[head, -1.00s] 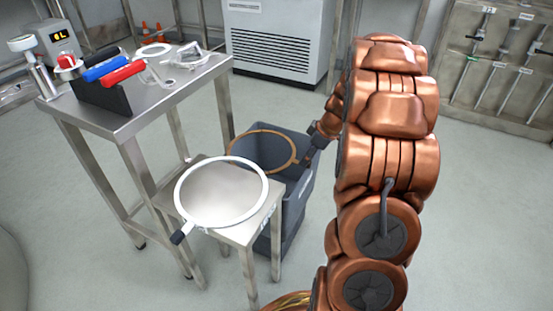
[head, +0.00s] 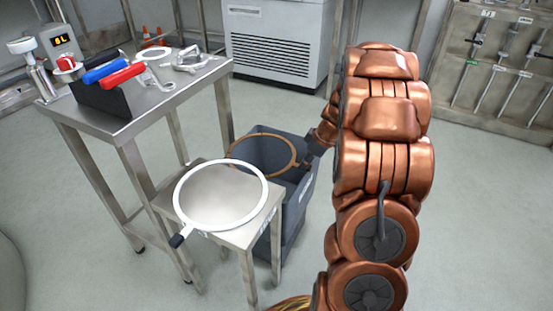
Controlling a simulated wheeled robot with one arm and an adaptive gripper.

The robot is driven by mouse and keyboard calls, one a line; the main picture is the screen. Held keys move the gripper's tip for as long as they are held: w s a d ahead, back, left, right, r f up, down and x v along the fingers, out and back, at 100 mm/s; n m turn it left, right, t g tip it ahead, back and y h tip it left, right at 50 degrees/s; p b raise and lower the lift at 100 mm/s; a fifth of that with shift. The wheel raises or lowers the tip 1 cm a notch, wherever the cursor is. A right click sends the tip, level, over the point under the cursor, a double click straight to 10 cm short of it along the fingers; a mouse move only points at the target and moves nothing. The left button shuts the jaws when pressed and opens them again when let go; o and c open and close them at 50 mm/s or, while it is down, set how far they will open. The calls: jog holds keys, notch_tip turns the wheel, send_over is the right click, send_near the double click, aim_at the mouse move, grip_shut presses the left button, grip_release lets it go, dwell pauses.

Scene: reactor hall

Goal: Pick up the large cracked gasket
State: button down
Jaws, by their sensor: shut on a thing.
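A large brown ring, which looks like the cracked gasket (head: 262,134), shows over the mouth of a grey bin (head: 299,215). I cannot make out a crack in it at this size. My gripper (head: 305,163) is at the ring's right side, shut on its rim. The fingertips are small and partly hidden by my copper arm. I cannot tell whether the ring still touches the bin. A large white ring (head: 263,200) with a dark-tipped handle lies on the low steel table (head: 240,236), left of and in front of the bin.
A taller steel table (head: 128,128) at left holds a black rack (head: 100,98) with red and blue-handled tools, a meter (head: 60,42) and small metal parts. A white cabinet (head: 275,45) and a tool panel (head: 500,75) stand behind. The floor at right is clear.

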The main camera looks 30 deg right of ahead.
notch_tip(320, 180, up, 10)
jog(key=p, duration=0.3)
dwell(0.5)
